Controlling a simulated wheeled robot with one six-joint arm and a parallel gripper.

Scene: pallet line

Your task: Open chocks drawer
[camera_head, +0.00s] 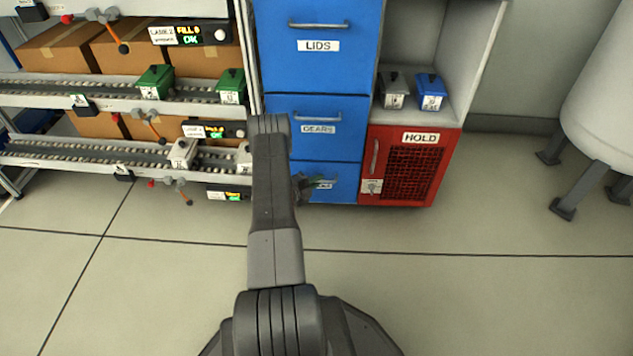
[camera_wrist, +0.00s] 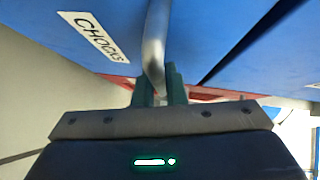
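In the wrist view the blue front (camera_wrist: 195,35) fills the top, with a white CHOCKS label (camera_wrist: 95,38). A grey bar handle (camera_wrist: 154,45) runs down from the top edge to my gripper (camera_wrist: 160,88). The two dark green fingers stand close on either side of the handle, with no clear gap, so my gripper looks shut on it. In the head view my gripper (camera_head: 308,185) is at the lowest drawer.
Above are the GEARS drawer (camera_head: 330,128) and LIDS drawer (camera_head: 340,65). A red HOLD cabinet (camera_head: 440,150) stands right beside the lowest drawers. Roller racks (camera_head: 95,152) with boxes and bins are at left. A white tank (camera_head: 605,105) stands at right. The floor in front is clear.

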